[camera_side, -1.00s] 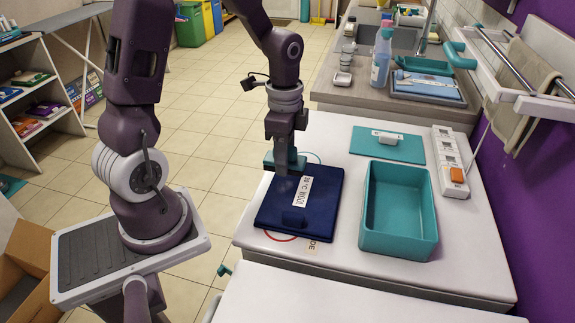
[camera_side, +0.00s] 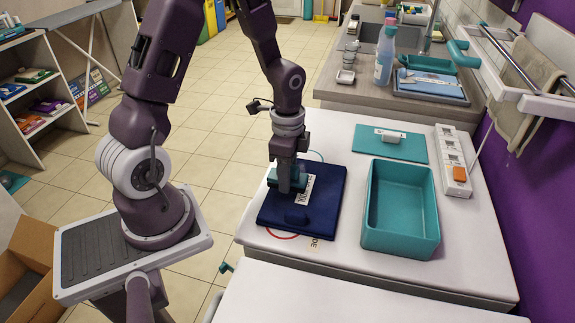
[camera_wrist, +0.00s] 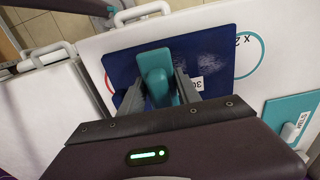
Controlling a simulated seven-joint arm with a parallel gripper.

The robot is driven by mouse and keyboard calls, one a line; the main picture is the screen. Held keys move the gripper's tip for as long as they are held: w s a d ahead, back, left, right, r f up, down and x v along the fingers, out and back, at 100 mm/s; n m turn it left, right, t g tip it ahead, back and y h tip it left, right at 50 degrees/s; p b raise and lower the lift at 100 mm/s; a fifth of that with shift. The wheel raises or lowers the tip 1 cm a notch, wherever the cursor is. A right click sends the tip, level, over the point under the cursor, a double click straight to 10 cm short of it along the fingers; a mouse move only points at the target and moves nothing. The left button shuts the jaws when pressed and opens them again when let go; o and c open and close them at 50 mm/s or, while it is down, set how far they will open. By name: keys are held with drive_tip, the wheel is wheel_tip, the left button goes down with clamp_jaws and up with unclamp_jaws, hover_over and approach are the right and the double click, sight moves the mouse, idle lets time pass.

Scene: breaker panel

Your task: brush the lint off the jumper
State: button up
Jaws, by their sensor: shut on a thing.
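The jumper (camera_side: 325,205) is a navy folded piece with a white printed label (camera_side: 306,190), lying flat on the white worktop. My gripper (camera_side: 289,187) is shut on a teal brush (camera_side: 272,178) and holds it over the jumper's label side, low at its surface. I cannot tell whether the brush touches the cloth. In the wrist view the brush (camera_wrist: 157,75) sits between the two fingers, over the navy jumper (camera_wrist: 212,60). No lint can be made out.
An open teal bin (camera_side: 400,248) stands right of the jumper. Behind it lies a teal mat (camera_side: 405,148) with a small white block on it. A white power strip (camera_side: 453,160) lies at the right. A red ring (camera_side: 283,235) shows on the worktop beside the jumper.

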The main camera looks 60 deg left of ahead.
drive_tip(key=shift+f, duration=0.5)
drive_tip(key=shift+w+a+f, duration=0.2)
drive_tip(key=shift+w+f, duration=0.1)
drive_tip(key=shift+f, duration=0.4)
clamp_jaws()
drive_tip(key=shift+w+a+f, duration=0.2)
drive_tip(key=shift+w+a, duration=2.15)
drive_tip(key=shift+a, duration=0.1)
drive_tip(key=shift+w+a+r, duration=0.1)
drive_tip(key=shift+w+a, duration=1.2)
drive_tip(key=shift+s+d, duration=3.85)
drive_tip(key=shift+d, duration=0.05)
drive_tip(key=shift+s+d+r, duration=0.1)
drive_tip(key=shift+r, duration=4.05)
